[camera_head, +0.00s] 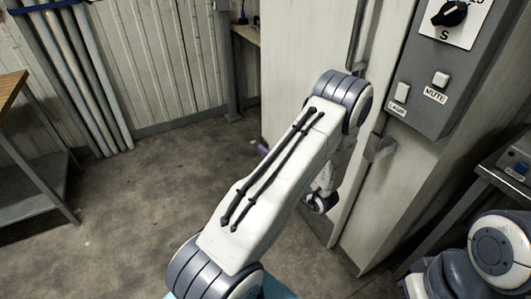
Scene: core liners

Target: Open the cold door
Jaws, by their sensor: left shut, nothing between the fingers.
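The cold door (300,45) is the tall pale panel in the upper middle of the head view. A long vertical metal bar (357,35) runs along its right side, and a grey bracket (380,147) sits on the frame lower down. My left arm reaches up from the bottom and covers much of the door's lower part. My left gripper (321,202) hangs below the arm's far end, in front of the door's lower right part, shut and empty. Its fingertips are mostly hidden, so contact with the door cannot be told. My right gripper is out of view.
A grey control panel (420,115) with a black knob (449,13) and labelled buttons is on the wall right of the door. A bench (505,180) stands at the right edge. A wood-topped table (12,88) stands at left. The concrete floor (150,200) between is clear.

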